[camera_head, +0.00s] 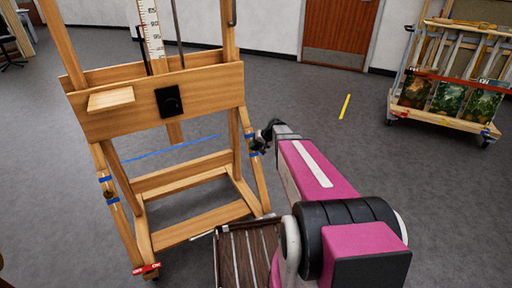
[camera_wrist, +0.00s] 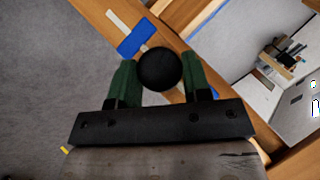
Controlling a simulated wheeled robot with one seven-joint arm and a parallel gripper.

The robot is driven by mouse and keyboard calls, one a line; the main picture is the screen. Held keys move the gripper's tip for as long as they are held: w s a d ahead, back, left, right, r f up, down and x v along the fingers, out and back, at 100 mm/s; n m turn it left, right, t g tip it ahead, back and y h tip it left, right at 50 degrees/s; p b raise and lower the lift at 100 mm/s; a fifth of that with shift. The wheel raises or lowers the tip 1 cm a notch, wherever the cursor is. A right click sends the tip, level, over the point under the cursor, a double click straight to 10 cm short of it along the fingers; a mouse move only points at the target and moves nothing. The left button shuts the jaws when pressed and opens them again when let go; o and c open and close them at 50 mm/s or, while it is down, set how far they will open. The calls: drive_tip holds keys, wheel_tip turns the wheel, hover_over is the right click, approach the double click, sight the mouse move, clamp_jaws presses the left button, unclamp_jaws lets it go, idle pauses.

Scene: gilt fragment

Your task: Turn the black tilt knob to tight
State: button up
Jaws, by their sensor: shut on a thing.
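The wooden easel (camera_head: 215,82) stands at the left of the head view. My gripper (camera_head: 264,138) reaches its right side strut, beside a strip of blue tape. In the wrist view, the round black knob (camera_wrist: 159,69) sits between the two green fingers of my gripper (camera_wrist: 159,82), which are shut on it. The knob is on the wooden strut next to the blue tape (camera_wrist: 137,38). In the head view the knob is hard to make out against my dark gripper. No tight mark can be read.
A black square plate (camera_head: 170,101) is on the easel's front board, beside a small wooden ledge (camera_head: 110,98). A cart with paintings (camera_head: 445,95) stands at the far right. A slatted brown surface (camera_head: 247,255) lies at the bottom.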

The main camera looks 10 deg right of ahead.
drive_tip(key=m+y, duration=0.1)
drive_tip(key=m, duration=0.1)
drive_tip(key=m+t+y, duration=0.1)
drive_tip(key=m+y, duration=0.1)
drive_tip(key=shift+d+f+y, duration=0.2)
drive_tip(key=shift+y, duration=0.1)
drive_tip(key=m+t+y, duration=0.1)
drive_tip(key=m, duration=0.1)
drive_tip(key=m+t+y, duration=0.1)
drive_tip(key=m, duration=0.1)
drive_tip(key=shift+s+f+m, duration=0.15)
drive_tip(key=shift+f+m, duration=0.05)
drive_tip(key=shift+m, duration=0.1)
drive_tip(key=m+t+y, duration=0.1)
drive_tip(key=m+t, duration=0.2)
drive_tip(key=m, duration=0.2)
drive_tip(key=shift+s+f+m+t+y, duration=0.15)
drive_tip(key=shift+m+t+y, duration=0.15)
drive_tip(key=shift+t+y, duration=0.1)
drive_tip(key=m+t+h, duration=0.1)
drive_tip(key=m+t, duration=0.3)
drive_tip(key=m, duration=0.2)
drive_tip(key=shift+a+f, duration=0.1)
drive_tip(key=shift+m+h, duration=0.3)
drive_tip(key=o, duration=0.9)
drive_tip(key=shift+s, duration=0.15)
drive_tip(key=v, duration=1)
drive_tip(key=shift+s+d+f, duration=0.2)
drive_tip(key=shift+d, duration=0.05)
